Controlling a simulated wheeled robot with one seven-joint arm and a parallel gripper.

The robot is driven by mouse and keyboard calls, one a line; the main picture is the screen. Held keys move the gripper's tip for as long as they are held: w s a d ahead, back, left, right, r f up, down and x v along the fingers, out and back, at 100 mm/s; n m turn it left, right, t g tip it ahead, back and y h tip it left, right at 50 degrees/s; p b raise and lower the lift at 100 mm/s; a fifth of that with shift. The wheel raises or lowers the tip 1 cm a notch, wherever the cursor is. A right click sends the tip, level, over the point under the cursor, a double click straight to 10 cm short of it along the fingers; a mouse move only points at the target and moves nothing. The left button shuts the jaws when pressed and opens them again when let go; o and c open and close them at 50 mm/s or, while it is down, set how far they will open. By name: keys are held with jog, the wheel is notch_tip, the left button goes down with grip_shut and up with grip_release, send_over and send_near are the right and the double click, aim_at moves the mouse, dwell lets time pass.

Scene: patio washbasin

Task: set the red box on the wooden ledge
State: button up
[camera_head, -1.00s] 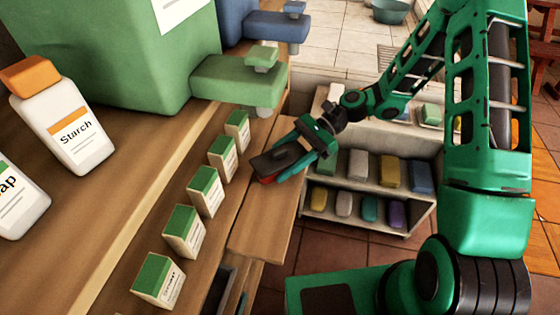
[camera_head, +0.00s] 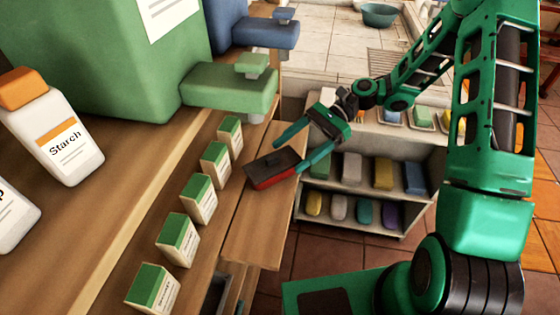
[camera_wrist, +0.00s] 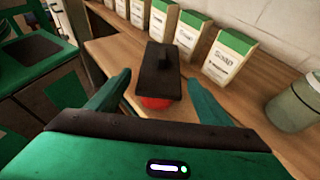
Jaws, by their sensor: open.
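The red box (camera_head: 272,179) with a dark lid (camera_head: 273,163) rests on the wooden ledge (camera_head: 262,225), close to the row of green-topped cartons. In the wrist view the dark lid (camera_wrist: 159,72) faces the camera, and some of the red body (camera_wrist: 156,102) shows at its near end. My gripper (camera_head: 288,155) is open. Its fingers are spread and point toward the box from the right, apart from it. The wrist view shows one finger (camera_wrist: 108,92) left of the box and the other (camera_wrist: 207,102) right of it.
Several green-topped cartons (camera_head: 177,240) stand in a row left of the ledge. A green dispenser with a tap (camera_head: 232,90) is behind. A starch bottle (camera_head: 62,135) stands far left. Shelves with coloured blocks (camera_head: 382,173) are right. The ledge's front part is bare.

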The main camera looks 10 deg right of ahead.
jog(key=v, duration=0.5)
jog(key=s+d+r+n+t+h, duration=0.2)
jog(key=s+d+r+h, duration=0.1)
jog(key=s+d, duration=0.5)
jog(key=s+d+r+n+t+h, duration=0.2)
jog(key=s+d+h, duration=0.3)
jog(key=s+d, duration=0.4)
jog(key=s+d+r+n+t+h, duration=0.1)
jog(key=s+d+r+h, duration=0.3)
jog(key=s+d, duration=0.4)
jog(key=shift+s+d+n+t, duration=0.2)
jog(key=shift+s+n+t, duration=0.15)
jog(key=shift+n, duration=0.45)
jog(key=shift+w, duration=0.1)
